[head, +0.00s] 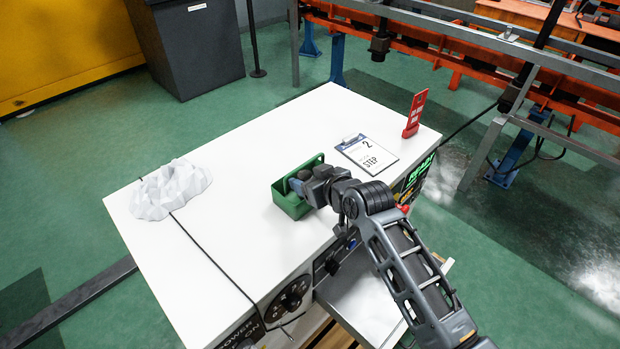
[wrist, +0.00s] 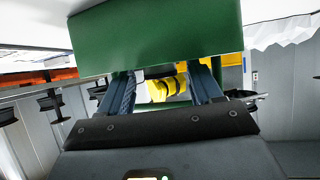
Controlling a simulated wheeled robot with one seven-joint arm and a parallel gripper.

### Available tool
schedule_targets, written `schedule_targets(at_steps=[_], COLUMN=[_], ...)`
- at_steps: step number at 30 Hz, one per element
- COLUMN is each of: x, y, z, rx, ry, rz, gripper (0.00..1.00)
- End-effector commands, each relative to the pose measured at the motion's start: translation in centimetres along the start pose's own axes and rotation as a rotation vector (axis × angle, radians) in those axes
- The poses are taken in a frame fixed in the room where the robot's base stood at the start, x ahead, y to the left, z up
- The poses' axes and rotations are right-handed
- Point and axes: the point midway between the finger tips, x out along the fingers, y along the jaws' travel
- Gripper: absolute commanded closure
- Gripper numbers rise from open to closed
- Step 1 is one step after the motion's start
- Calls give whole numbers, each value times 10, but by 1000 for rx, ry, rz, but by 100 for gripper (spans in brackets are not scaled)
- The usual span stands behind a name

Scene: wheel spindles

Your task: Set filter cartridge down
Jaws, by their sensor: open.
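A green boxy object (head: 292,206) with a raised frame-like part stands on the white table top (head: 245,150); it is the only thing here that looks like the filter cartridge. My gripper (head: 297,184) is at this object, and its dark body hides part of it. In the wrist view, a broad green face (wrist: 155,35) fills the top. My gripper (wrist: 163,88) shows there with its two fingers spread apart below that face. A thin green strip crosses low between them. Whether the fingers touch the green object I cannot tell.
A pale grey rock-like lump (head: 171,189) sits at the table's left. A clipboard card (head: 367,154) lies right of the green object, with a red sign (head: 415,114) behind it. A thin dark cable (head: 215,261) crosses the table. The middle-back of the table is clear.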

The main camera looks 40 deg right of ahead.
Motion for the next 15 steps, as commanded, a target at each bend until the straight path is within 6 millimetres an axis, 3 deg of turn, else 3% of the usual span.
schedule_targets(at_steps=[8,15], x=[-11,-56], y=[0,0], z=[0,0], rx=[0,-1], ry=[-1,0], rz=[0,0], gripper=[36,36])
